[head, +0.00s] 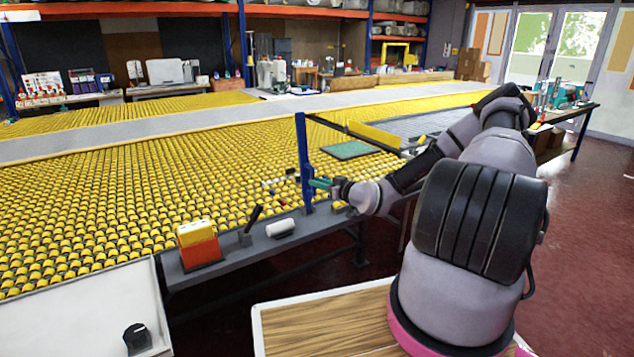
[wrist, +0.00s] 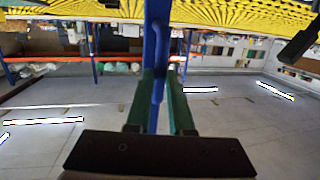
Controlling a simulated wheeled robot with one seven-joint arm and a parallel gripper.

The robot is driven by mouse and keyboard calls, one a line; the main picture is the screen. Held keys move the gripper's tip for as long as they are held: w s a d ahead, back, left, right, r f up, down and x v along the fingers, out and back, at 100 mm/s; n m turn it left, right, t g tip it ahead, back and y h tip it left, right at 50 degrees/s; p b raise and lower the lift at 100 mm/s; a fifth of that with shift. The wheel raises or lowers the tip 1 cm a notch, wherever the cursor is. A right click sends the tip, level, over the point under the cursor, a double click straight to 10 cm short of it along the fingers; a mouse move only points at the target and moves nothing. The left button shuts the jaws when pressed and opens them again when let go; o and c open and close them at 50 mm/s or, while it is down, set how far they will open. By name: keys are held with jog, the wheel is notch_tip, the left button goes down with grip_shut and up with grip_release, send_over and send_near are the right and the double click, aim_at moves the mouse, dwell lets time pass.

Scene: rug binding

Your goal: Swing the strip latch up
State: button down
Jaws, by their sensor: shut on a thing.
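The strip latch (head: 303,150) looks like a tall blue bar standing upright at the near edge of the roller table. In the wrist view the blue bar (wrist: 155,22) runs down the middle, with a bent, rounded blue handle (wrist: 158,58) in front of it. My gripper (head: 319,184) reaches in from the right at the bar's lower part. Its green fingers, seen in the wrist view (wrist: 161,82), lie on both sides of the handle and are shut on it. The contact is partly hidden by the fingers, and the latch's pivot cannot be made out.
The table of yellow rollers (head: 110,200) fills the left and middle. On its dark near ledge stand an orange and yellow box (head: 198,245), a black lever (head: 251,222) and a white roll (head: 281,228). A green mat (head: 349,150) lies behind the bar. Red floor (head: 575,240) is clear at right.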

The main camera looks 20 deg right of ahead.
jog(key=shift+s+f, duration=0.15)
jog(key=shift+f, duration=0.1)
jog(key=c, duration=0.8)
grip_release()
jog(key=shift+r, duration=0.1)
jog(key=v, duration=1)
jog(key=shift+s+d, duration=0.25)
jog(key=shift+s, duration=0.05)
jog(key=shift+g, duration=0.3)
